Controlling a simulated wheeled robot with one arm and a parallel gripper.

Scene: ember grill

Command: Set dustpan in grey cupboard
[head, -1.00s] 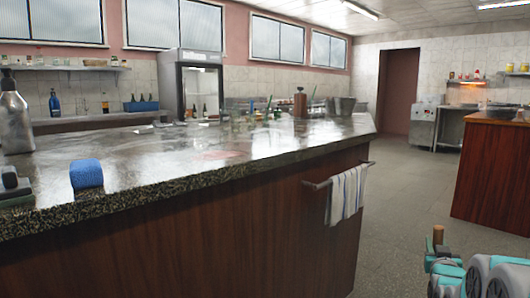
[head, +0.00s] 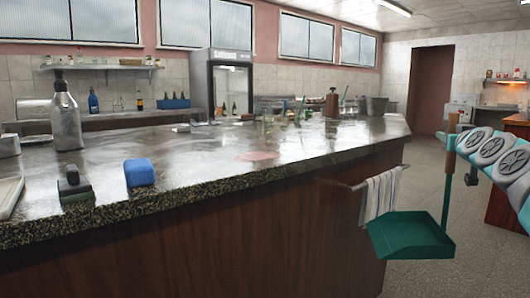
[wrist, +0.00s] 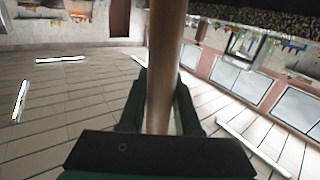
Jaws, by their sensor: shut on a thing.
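The dustpan (head: 410,238) is green, with a flat pan and a long upright handle that is wooden near its top. It hangs in front of the counter's right end in the head view, near the striped towel. My gripper (head: 456,143) is at the right edge, shut on the wooden part of the handle. In the wrist view the brown handle (wrist: 166,60) runs between the two dark fingers of my gripper (wrist: 162,90). I cannot make out a grey cupboard for sure in either view.
A long dark stone counter (head: 200,180) fills the left and middle. On it are a blue sponge (head: 140,172), a brush (head: 74,184) and a metal bottle (head: 65,118). A striped towel (head: 380,196) hangs from its rail. Open floor (head: 425,180) lies to the right.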

